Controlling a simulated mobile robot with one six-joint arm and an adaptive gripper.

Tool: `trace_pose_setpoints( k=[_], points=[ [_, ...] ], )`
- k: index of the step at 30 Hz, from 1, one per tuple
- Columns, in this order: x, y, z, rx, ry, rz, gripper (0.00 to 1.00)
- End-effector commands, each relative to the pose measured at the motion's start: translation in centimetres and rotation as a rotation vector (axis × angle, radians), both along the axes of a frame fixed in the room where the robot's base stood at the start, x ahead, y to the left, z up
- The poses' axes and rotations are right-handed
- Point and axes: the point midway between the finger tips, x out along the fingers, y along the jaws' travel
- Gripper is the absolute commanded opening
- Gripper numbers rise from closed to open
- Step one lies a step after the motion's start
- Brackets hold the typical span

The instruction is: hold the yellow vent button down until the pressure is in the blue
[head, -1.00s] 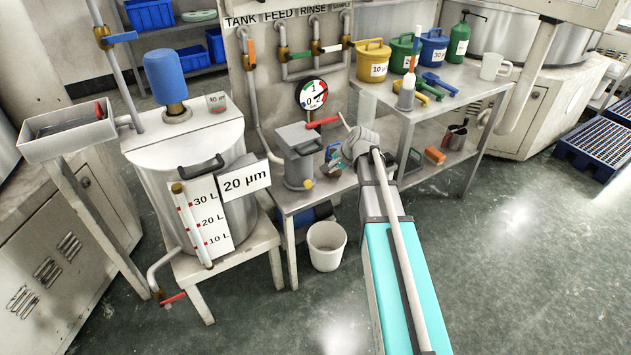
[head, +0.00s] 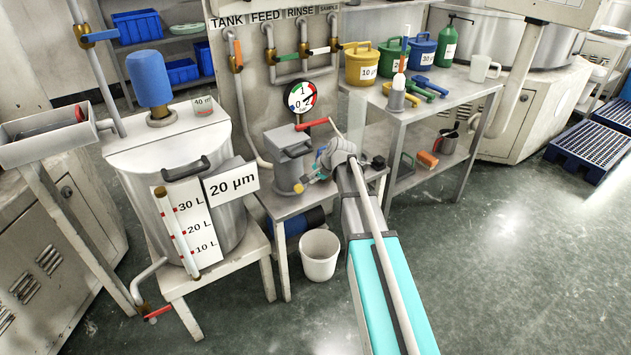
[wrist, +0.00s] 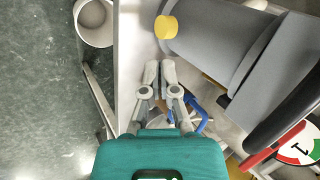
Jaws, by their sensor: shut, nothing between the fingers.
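The yellow vent button (wrist: 166,27) sticks out from the lower side of a grey lidded pot (wrist: 215,45). In the head view the button (head: 299,187) shows small at the pot's (head: 284,168) foot. My gripper (wrist: 160,66) is shut and empty. Its fingertips point toward the button's side of the pot in the wrist view and appear apart from the button. In the head view my gripper (head: 322,168) is just right of the pot. The round pressure gauge (head: 300,97) has a white face with coloured bands; its needle is too small to read surely.
The pot stands on a low bench (head: 310,201). A red-handled lever (head: 312,124) is above it. A white bucket (head: 319,254) stands on the floor in front. The large 20 µm tank (head: 183,165) is at the left, a shelf table (head: 455,97) at the right.

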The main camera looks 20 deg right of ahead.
Motion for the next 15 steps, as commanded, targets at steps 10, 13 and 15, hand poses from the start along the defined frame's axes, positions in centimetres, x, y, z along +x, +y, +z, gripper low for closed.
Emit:
trace_pose_setpoints(
  k=[10,13,15],
  points=[
    [1.7,1.2,-3.1,0.000,0.001,0.001,0.00],
    [2.1,1.4,-3.9,0.000,0.000,0.001,0.00],
    [2.4,1.6,-4.4,0.000,0.000,0.001,0.00]
  ],
)
